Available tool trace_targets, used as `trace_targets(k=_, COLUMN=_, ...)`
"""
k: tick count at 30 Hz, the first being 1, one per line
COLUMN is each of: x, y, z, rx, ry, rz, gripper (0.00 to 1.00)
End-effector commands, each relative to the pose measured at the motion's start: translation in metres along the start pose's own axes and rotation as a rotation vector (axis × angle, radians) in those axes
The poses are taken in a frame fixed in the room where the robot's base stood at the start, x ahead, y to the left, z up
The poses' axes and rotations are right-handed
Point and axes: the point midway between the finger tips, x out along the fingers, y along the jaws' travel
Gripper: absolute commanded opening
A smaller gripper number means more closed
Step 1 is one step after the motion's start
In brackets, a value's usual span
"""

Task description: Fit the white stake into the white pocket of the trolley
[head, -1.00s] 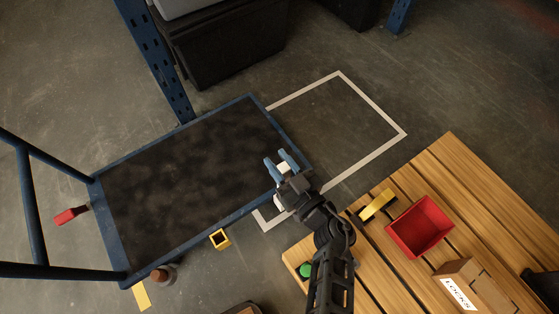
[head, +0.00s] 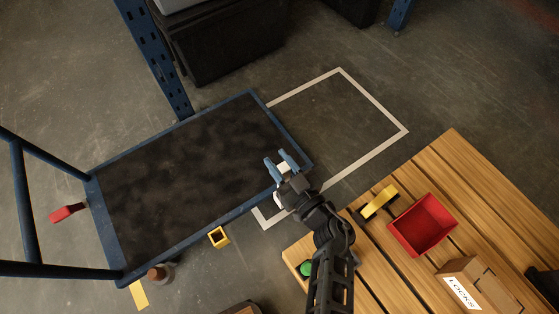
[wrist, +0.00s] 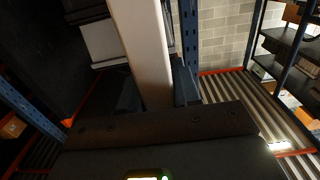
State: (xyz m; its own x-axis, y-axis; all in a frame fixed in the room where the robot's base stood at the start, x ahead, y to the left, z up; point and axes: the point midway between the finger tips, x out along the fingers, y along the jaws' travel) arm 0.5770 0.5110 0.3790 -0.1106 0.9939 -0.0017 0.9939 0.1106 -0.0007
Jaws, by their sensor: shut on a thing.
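My gripper (head: 276,157) is over the right end of the blue-framed trolley (head: 190,172), near its front right corner. Its blue fingers are shut on the white stake (head: 283,168). In the wrist view the stake (wrist: 146,50) is a long white bar running up from between the fingers. A small white piece (head: 279,202) shows at the trolley's front side, just beside my wrist. It looks like the white pocket, but my gripper partly covers it and its opening cannot be made out. The stake's lower end is hidden.
A yellow square pocket (head: 218,237) is on the trolley's front side, and a red piece (head: 67,212) is at its handle end. A slatted wooden table (head: 450,190) with a red bin (head: 422,225) is at the right. A blue rack post (head: 155,60) stands behind.

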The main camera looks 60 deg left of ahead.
Motion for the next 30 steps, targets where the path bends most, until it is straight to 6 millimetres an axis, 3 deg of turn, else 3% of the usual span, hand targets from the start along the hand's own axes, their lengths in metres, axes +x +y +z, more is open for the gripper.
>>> trace_targets(k=4, x=0.0, y=0.0, z=0.004, rx=-0.001, ry=0.001, rz=0.0, gripper=0.0)
trace_targets(k=5, x=0.0, y=0.0, z=0.003, rx=-0.001, ry=0.001, rz=0.0, gripper=0.34)
trace_targets(k=13, x=0.0, y=0.0, z=0.003, rx=-0.001, ry=0.0, rz=0.0, gripper=0.6)
trace_targets(k=23, x=-0.004, y=0.0, z=0.003, rx=0.0, ry=-0.001, rz=0.001, gripper=0.62)
trace_targets(k=30, x=-0.039, y=0.002, z=0.0, rx=0.001, ry=-0.001, rz=0.006, gripper=0.62)
